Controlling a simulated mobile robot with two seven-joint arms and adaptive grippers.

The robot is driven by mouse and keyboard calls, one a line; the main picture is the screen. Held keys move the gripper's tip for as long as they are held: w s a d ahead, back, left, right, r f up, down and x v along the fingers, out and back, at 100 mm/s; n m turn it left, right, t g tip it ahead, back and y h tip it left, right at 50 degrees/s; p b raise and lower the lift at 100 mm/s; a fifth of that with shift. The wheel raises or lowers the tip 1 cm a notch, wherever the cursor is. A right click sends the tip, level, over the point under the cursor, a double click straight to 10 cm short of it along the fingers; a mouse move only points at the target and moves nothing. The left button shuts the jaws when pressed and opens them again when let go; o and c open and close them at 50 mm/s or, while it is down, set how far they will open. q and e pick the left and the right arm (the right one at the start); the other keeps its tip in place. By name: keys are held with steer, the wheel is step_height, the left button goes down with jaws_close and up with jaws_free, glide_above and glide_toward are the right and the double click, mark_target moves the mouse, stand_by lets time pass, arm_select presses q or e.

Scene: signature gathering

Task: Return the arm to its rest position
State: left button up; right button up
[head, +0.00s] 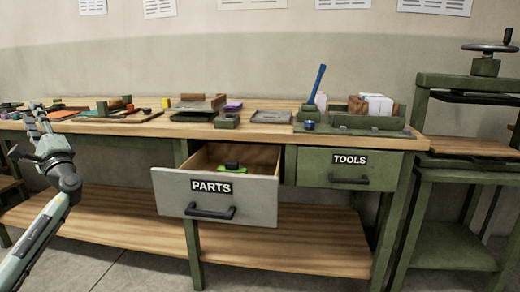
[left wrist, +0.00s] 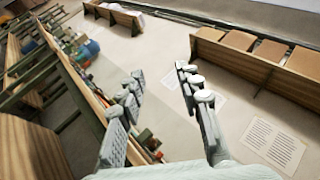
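My left arm comes in from the lower left of the head view. My left gripper (head: 38,118) is raised in front of the left end of the workbench, apart from the things on it. In the left wrist view its two fingers (left wrist: 158,82) stand apart with nothing between them. My right gripper does not show in either view.
The wooden workbench (head: 110,124) holds trays, blocks and a blue-handled tool (head: 317,84). The PARTS drawer (head: 240,208) is pulled out and has a green and black object (head: 232,166) inside. The TOOLS drawer (head: 315,162) is shut. A green press (head: 465,85) stands at right.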

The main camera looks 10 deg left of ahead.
arm_select(q)
step_height(320, 180, down, 20)
steer(key=w+a+n+g+h, duration=0.25)
steer(key=n+g+h, duration=0.25)
steer(key=n+h, duration=0.4)
steer(key=s+d+f+g+h, duration=0.1)
steer(key=s+d+f+h, duration=0.2)
steer(key=d+f, duration=0.75)
steer(key=s+d+f+h, duration=0.35)
steer(key=d+f, duration=0.35)
steer(key=f, duration=0.7)
steer(key=s+d+f+g+h, duration=0.1)
steer(key=s+d+f, duration=0.4)
steer(key=s+d, duration=0.2)
steer(key=s+d+f+g+h, duration=0.1)
steer(key=s+d+f, duration=0.5)
steer(key=s, duration=0.6)
steer(key=s+d+f+g+h, duration=0.1)
steer(key=s+d+f+h, duration=0.1)
steer(key=s+d+f, duration=0.3)
steer(key=s+d, duration=0.4)
steer(key=s, duration=0.1)
steer(key=shift+d+f+m+h, duration=0.2)
steer(key=shift+f+m+h, duration=0.1)
steer(key=shift+h, duration=0.05)
steer(key=shift+w, duration=0.15)
